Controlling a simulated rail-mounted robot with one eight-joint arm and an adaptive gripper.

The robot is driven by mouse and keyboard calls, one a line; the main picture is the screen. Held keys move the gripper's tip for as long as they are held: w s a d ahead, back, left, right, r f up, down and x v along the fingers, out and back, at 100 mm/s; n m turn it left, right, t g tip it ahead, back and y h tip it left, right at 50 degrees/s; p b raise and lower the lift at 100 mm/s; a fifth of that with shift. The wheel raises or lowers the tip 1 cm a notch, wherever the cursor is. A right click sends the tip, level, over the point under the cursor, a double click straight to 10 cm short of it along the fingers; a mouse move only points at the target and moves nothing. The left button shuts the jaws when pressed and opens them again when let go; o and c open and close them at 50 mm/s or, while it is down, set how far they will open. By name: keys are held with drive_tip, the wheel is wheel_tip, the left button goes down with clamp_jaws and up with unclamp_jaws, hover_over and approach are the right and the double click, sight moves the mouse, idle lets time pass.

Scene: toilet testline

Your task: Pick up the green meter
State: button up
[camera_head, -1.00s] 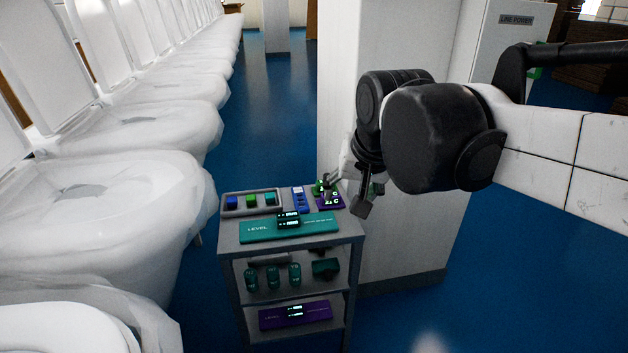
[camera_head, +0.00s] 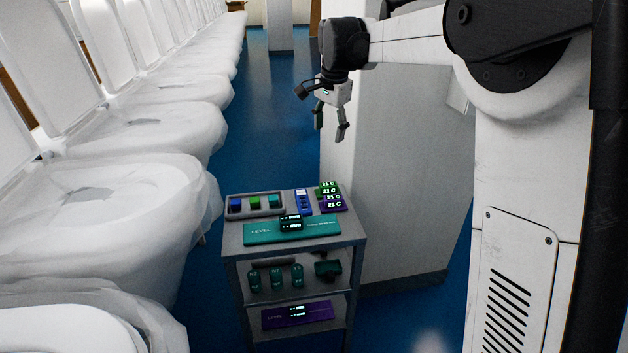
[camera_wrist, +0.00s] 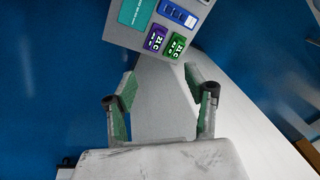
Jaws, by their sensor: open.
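The green meter (camera_head: 328,188) lies on the top shelf of the small grey cart (camera_head: 353,236), at its back right corner. It shows lit digits and also appears near the top of the wrist view (camera_wrist: 176,46). The purple meter (camera_head: 333,204) lies right beside it, in front in the head view and to its left in the wrist view (camera_wrist: 155,39). My gripper (camera_head: 330,131) is open and empty, pointing down, clearly above the cart's back right corner. Its two green-padded fingers are apart in the wrist view (camera_wrist: 161,84).
A grey tray (camera_head: 254,214) with coloured blocks and a teal level box (camera_head: 263,230) share the top shelf. A white pillar (camera_head: 400,190) stands close behind the cart; white toilets (camera_head: 130,200) line the left.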

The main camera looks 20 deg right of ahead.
drive_tip(key=w+d+f+m+g, duration=0.1)
drive_tip(key=w+d+f+m, duration=0.25)
drive_tip(key=w+f, duration=0.45)
drive_tip(key=m+g+p, duration=0.2)
drive_tip(key=m, duration=0.2)
hover_over(328, 184)
drive_tip(key=f, duration=1.6)
drive_tip(key=shift+w+a, duration=0.15)
drive_tip(key=shift+w, duration=0.15)
drive_tip(key=shift+s+d+f, duration=0.1)
drive_tip(key=shift+s+f, duration=0.1)
drive_tip(key=shift+f, duration=1.15)
drive_tip(key=shift+s+d+f, duration=0.1)
drive_tip(key=shift+s+f, duration=0.1)
drive_tip(key=shift+f, duration=1.1)
clamp_jaws()
